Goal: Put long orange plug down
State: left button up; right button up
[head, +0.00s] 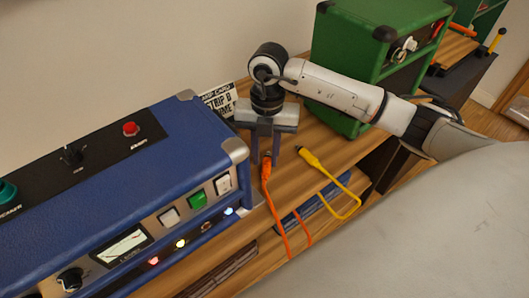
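The orange plug (266,170) lies on the wooden shelf top beside the blue amp, its orange cable running down over the shelf's front edge. My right gripper (265,158) points down just above and behind the plug. Its two dark fingers stand apart, one on each side of the plug's upper end, with a gap between them. I cannot tell whether a finger touches the plug. My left gripper is not in view.
A yellow plug (309,157) with a yellow cable lies just right of the orange one. A blue amp (130,190) fills the left and a green amp (350,50) stands behind right. A printed card (218,101) leans behind my gripper. Bare wood (335,150) shows right of the yellow plug.

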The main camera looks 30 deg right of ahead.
aim_at(268, 155)
notch_tip(268, 155, up, 12)
jog(key=d, duration=0.1)
jog(key=shift+w+p, duration=0.2)
jog(key=shift+p, duration=0.1)
jog(key=shift+r, duration=0.1)
dwell(0.3)
